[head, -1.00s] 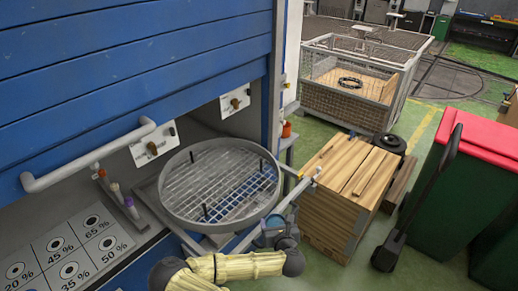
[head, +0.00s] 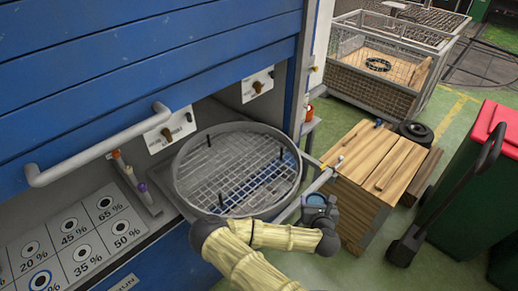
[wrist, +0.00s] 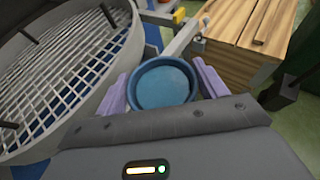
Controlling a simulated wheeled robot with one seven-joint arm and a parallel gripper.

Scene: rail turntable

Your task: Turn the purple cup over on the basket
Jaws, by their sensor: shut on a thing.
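A round blue cup (wrist: 165,83) sits between the two purple finger pads of my gripper (wrist: 166,90) in the wrist view. Its open mouth and blue inside face the camera. No purple cup shows; the held one looks blue. In the head view the cup (head: 316,200) is small, just right of the basket, with my gripper (head: 318,207) around it. The basket (head: 185,200) is a wide grey ring with a wire mesh floor and several dark upright pegs. It also fills the left of the wrist view (wrist: 118,75). The cup is outside its rim.
A grey bar with a white tip (head: 325,178) runs beside the basket, close to my gripper. A wooden crate (head: 375,165) stands to the right. A blue cabinet (head: 130,60) with a grey handle (head: 100,150) borders the left. A green bin (head: 470,205) is at far right.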

